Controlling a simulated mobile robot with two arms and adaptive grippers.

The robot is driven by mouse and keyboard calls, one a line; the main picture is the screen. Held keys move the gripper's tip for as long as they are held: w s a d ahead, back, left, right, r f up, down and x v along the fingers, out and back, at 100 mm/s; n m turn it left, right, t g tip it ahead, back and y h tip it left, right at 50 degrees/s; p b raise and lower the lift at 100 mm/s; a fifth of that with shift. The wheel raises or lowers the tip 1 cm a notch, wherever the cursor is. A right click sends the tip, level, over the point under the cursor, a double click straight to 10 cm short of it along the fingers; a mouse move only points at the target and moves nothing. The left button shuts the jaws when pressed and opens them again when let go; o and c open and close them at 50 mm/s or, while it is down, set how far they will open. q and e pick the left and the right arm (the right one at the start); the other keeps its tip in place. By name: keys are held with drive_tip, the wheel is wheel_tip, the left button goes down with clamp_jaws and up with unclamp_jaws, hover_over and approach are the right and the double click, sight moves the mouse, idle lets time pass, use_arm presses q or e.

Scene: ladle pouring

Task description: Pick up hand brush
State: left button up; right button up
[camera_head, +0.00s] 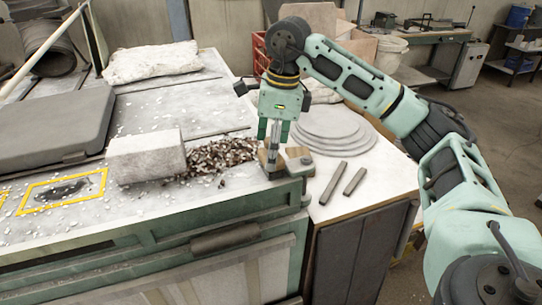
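My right gripper (274,133) points straight down at the front right corner of the left workbench. Its two green fingers are a little apart. A narrow grey upright piece (273,142) shows between or behind them; I cannot tell whether they touch it. Just below is a small wooden and metal piece (271,163) at the bench edge. I cannot tell whether this is the hand brush. Dark brown and white chips (222,157) lie just left of it, and no brush stands out clearly among them. My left gripper is not in view.
A pale block (146,158) stands left of the chips, with a dark case (55,128) behind. Stacked round discs (327,128) and two dark bars (344,182) lie on the right-hand table. White crumbs are scattered on the left bench.

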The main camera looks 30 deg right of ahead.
drive_tip(key=f, duration=0.1)
drive_tip(key=w+f+p, duration=0.1)
drive_tip(key=f, duration=0.1)
drive_tip(key=shift+a+f, duration=0.2)
drive_tip(key=shift+f, duration=0.3)
drive_tip(key=shift+s, duration=0.1)
drive_tip(key=c, duration=0.7)
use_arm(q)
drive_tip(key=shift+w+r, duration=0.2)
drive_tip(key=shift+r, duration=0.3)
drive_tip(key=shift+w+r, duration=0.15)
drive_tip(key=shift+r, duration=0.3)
use_arm(e)
drive_tip(key=shift+r, duration=0.1)
drive_tip(key=c, duration=0.6)
